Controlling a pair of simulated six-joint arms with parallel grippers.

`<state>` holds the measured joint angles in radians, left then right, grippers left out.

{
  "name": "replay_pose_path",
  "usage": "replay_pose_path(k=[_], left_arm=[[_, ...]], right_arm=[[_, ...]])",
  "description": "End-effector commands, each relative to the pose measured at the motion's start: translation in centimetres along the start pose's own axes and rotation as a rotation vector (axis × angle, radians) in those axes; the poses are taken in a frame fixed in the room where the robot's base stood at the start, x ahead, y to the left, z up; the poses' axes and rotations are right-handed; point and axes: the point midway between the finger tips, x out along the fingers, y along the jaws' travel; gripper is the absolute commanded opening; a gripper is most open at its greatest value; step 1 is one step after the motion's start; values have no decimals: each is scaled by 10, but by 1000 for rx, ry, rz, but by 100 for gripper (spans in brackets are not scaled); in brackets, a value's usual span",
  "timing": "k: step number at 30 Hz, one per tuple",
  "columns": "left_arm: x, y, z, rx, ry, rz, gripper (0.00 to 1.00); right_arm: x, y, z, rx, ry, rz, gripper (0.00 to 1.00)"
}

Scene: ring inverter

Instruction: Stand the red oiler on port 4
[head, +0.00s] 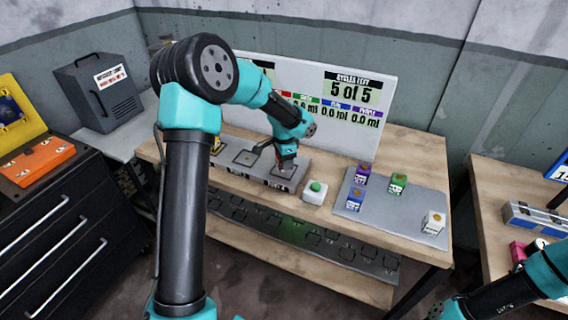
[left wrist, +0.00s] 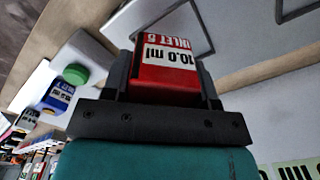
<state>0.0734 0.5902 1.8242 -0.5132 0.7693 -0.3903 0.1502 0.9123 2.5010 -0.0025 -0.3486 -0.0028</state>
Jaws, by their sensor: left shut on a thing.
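My left gripper (head: 286,158) is shut on the red oiler (left wrist: 168,70), whose label reads "10.0 ml INLET 5" in the left wrist view. In the head view the oiler is mostly hidden by the gripper, over the right end of a grey port plate (head: 225,160) with square outlines. I cannot tell whether the oiler touches the plate. Port numbers are too small to read. My right arm enters at the lower right of the head view; its gripper (head: 442,311) is cut off by the bottom edge and its jaws are unclear.
A white box with a green button (head: 315,190) is just right of the plate. Further right, a grey tray (head: 400,212) holds purple (head: 363,172), green (head: 397,183), blue (head: 355,199) and white (head: 433,222) oilers. A display board (head: 340,110) reading "5 of 5" stands behind.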

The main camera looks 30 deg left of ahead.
Motion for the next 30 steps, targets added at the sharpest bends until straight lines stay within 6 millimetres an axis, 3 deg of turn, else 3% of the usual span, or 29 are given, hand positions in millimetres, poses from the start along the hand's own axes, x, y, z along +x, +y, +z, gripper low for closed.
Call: replay_pose_path(k=[6,16,24,30], left_arm=[[2,-20,-8,0,0,0,27],[3,-21,-8,1,0,0,27],[33,-21,-8,0,-1,1,27],[37,-21,-8,0,0,-1,27]], right_arm=[[0,0,0,0,0,0,43],[0,0,0,0,0,0,43],[0,0,0,0,0,0,43],[0,0,0,0,0,0,43]])
